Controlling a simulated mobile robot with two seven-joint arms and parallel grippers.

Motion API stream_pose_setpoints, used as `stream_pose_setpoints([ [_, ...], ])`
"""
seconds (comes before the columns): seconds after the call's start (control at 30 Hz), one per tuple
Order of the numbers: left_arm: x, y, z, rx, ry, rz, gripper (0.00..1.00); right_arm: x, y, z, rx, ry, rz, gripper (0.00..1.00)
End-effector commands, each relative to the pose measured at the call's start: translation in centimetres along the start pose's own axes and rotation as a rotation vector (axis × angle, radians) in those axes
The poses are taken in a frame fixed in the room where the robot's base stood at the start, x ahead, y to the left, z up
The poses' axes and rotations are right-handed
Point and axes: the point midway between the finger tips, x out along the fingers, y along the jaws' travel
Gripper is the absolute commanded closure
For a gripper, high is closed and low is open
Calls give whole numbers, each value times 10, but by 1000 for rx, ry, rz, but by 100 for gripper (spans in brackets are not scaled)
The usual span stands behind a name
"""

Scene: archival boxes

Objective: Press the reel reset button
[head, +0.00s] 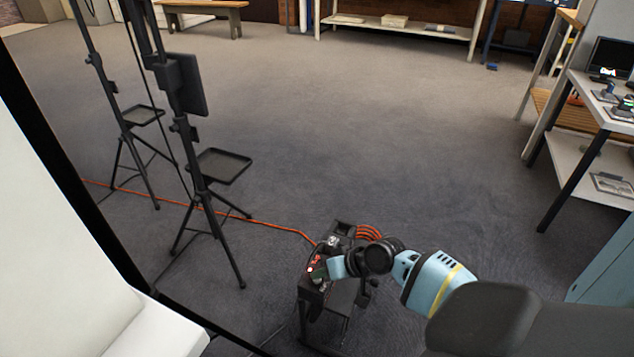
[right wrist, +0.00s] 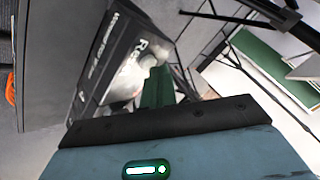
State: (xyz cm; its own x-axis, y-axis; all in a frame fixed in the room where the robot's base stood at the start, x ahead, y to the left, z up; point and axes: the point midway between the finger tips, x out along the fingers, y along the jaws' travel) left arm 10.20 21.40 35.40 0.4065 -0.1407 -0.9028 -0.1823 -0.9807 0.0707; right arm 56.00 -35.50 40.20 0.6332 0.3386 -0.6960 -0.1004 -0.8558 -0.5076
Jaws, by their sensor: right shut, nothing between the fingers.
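The cord reel unit (head: 345,293) is a dark box on legs at the lower middle of the head view, with a coil of orange cord (head: 368,232) behind it. A small glowing red-white spot (head: 310,269) shows on its left side; I cannot tell whether it is the reset button. My right gripper (head: 320,274) is shut and empty, its fingertips close over the box top beside that spot. In the right wrist view, the green fingers (right wrist: 157,88) point at a black panel (right wrist: 112,55) with white lettering starting "Re". Whether they touch is unclear. My left gripper is out of view.
Two black tripod stands (head: 205,190) with small trays stand to the left. An orange cord (head: 265,224) runs across the floor to the reel. A workbench (head: 590,150) stands at the right. The middle carpet (head: 350,130) is clear.

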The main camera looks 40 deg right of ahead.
Motion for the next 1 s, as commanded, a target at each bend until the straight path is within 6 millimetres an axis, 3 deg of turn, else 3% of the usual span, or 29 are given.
stream_pose_setpoints([
  [1.0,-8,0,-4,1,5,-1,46,-4,-3,-2,0,-2,1,100],
])
